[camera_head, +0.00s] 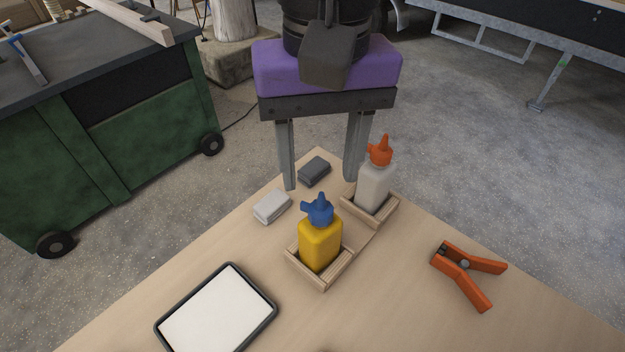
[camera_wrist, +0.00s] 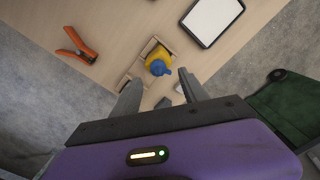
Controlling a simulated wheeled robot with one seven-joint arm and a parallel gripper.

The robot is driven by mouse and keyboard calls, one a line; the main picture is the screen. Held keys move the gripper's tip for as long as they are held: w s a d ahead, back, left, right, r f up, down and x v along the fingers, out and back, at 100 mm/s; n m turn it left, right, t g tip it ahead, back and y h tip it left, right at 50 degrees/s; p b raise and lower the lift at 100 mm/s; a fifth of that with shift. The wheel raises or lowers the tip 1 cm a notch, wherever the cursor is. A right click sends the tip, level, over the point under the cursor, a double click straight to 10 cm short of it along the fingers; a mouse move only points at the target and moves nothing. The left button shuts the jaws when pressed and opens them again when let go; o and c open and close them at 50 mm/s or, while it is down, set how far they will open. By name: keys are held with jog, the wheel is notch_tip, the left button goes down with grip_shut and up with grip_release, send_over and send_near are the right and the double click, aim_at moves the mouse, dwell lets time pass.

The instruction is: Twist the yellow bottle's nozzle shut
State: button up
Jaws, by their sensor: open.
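The yellow bottle (camera_head: 320,246) stands upright in a small wooden holder (camera_head: 325,284) on the table, with a blue nozzle (camera_head: 318,208) on top. In the wrist view the yellow bottle (camera_wrist: 158,52) shows beyond the fingertips, its blue nozzle (camera_wrist: 158,68) facing the camera. My gripper (camera_head: 320,186) is open and empty, fingers pointing down, above the table's far corner and behind the yellow bottle. Its two fingers also show in the wrist view (camera_wrist: 160,88). How far the nozzle is turned cannot be told.
A white bottle (camera_head: 373,186) with an orange nozzle stands in another holder, close to my right-hand finger. A light block (camera_head: 272,206) and a dark block (camera_head: 314,171) lie to the left. An orange clamp (camera_head: 468,273) lies right; a white tablet-like tray (camera_head: 217,312) lies front left.

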aim_at(322, 193)
jog(key=shift+w+d+f, duration=0.15)
jog(key=shift+w+f, duration=0.05)
jog(key=shift+w, duration=0.05)
jog(key=shift+f, duration=3.6)
grip_shut()
